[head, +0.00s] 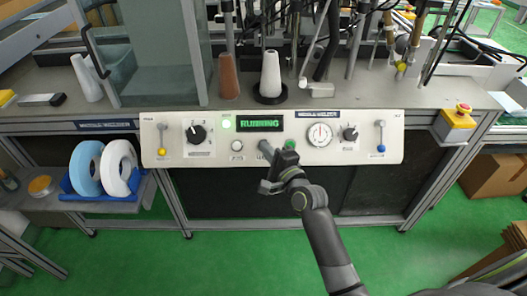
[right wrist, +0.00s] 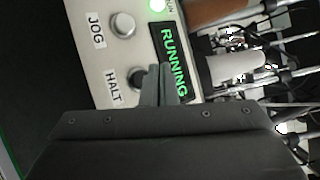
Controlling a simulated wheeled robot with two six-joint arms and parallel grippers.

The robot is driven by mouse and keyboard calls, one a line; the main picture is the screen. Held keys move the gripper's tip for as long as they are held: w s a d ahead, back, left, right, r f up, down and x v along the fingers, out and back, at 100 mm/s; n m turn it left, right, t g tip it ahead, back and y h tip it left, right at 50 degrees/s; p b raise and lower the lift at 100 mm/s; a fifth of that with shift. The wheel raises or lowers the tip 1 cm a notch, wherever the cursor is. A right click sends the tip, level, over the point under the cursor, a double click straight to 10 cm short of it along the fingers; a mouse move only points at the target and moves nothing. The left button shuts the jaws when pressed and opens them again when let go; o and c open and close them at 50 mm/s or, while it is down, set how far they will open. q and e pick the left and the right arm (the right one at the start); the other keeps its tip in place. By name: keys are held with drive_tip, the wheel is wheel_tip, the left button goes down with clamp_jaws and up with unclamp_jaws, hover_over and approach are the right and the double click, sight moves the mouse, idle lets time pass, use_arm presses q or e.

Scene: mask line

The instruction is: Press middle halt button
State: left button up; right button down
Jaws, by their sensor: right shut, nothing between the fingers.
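The control panel (head: 215,155) is a pale console front with a green display (head: 260,123) reading "RUNNING". In the right wrist view, the dark round halt button (right wrist: 136,77) sits above the "HALT" label (right wrist: 113,88), partly covered by my fingers. The white jog button (head: 237,146) is just left of my fingertips and also shows in the right wrist view (right wrist: 123,25). My right gripper (head: 266,149) is shut and empty, its tips in front of the halt button area; I cannot tell if they touch it. My left gripper is not in view.
A green button (head: 290,144) shows just right of my gripper. The panel also has a black knob (head: 196,133), a dial (head: 320,134) and levers at both ends. A yellow box with a red button (head: 462,110) is at right.

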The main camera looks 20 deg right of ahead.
drive_tip(key=shift+w+d+f+b, duration=0.25)
drive_tip(key=shift+w+f+b, duration=0.1)
drive_tip(key=shift+w+f, duration=0.45)
drive_tip(key=shift+r, duration=0.1)
drive_tip(key=shift+w, duration=0.1)
idle(1.4)
drive_tip(key=shift+w+d+f, duration=0.1)
drive_tip(key=shift+w+f, duration=0.15)
drive_tip(key=shift+w+d+f+b, duration=0.1)
drive_tip(key=shift+w+f+b, duration=0.15)
drive_tip(key=shift+b, duration=0.05)
idle(0.8)
idle(0.3)
drive_tip(key=shift+s+a+r+p, duration=0.2)
drive_tip(key=shift+s+r+p, duration=0.35)
drive_tip(key=shift+p, duration=0.2)
drive_tip(key=shift+f, duration=0.1)
